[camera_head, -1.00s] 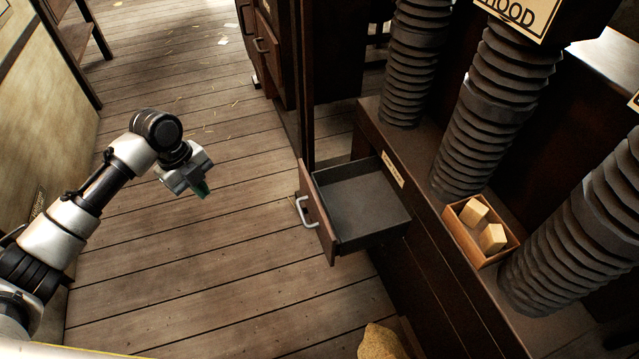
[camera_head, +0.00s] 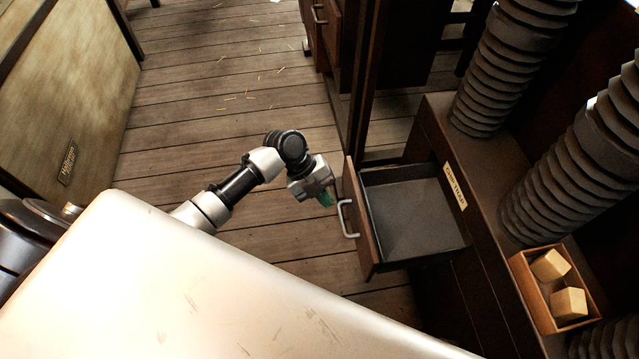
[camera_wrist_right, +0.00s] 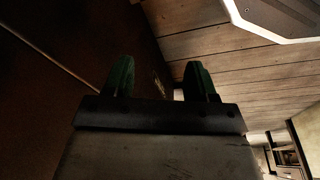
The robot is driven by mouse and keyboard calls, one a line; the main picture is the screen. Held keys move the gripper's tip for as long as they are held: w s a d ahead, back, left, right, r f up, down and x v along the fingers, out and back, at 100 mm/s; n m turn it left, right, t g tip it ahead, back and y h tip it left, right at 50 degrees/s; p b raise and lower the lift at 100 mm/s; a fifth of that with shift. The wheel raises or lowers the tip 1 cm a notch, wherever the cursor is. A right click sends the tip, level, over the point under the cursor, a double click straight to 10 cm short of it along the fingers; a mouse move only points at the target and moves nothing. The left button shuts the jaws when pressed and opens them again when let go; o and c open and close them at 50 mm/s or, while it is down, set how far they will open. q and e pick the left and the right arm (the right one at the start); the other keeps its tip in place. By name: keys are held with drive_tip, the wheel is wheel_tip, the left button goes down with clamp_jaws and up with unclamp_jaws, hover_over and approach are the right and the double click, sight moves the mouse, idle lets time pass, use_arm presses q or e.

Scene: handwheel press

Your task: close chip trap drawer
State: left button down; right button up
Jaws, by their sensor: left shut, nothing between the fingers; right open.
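The chip trap drawer (camera_head: 412,222) stands pulled out of the dark cabinet in the head view. It has a grey tray inside, a brown front and a pale bar handle (camera_head: 346,218); the tray looks empty. A label (camera_head: 455,186) sits on the cabinet edge above it.
Ribbed dark hoses (camera_head: 513,65) rise from the cabinet top (camera_head: 440,125). A small wooden box (camera_head: 527,290) with two pale blocks (camera_head: 568,303) stands there. Plank floor (camera_head: 225,110) lies clear left of the drawer. Another cabinet with drawers (camera_head: 325,35) stands beyond.

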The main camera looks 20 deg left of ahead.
sight(359, 216)
use_arm(q)
drive_tip(key=d+f, duration=0.1)
drive_tip(key=w+d+f, duration=0.1)
drive_tip(key=d, duration=0.1)
drive_tip(key=d+f, duration=0.1)
drive_tip(key=shift+w+d, duration=0.15)
drive_tip(key=shift+d, duration=0.1)
drive_tip(key=shift+w+d+b, duration=0.3)
drive_tip(key=shift+w+d, duration=0.1)
drive_tip(key=shift+d, duration=0.1)
use_arm(e)
drive_tip(key=shift+w+r, duration=0.25)
drive_tip(key=shift+r, duration=0.4)
drive_tip(key=shift+w+r, duration=0.25)
drive_tip(key=shift+r, duration=0.4)
use_arm(q)
drive_tip(key=shift+d, duration=0.1)
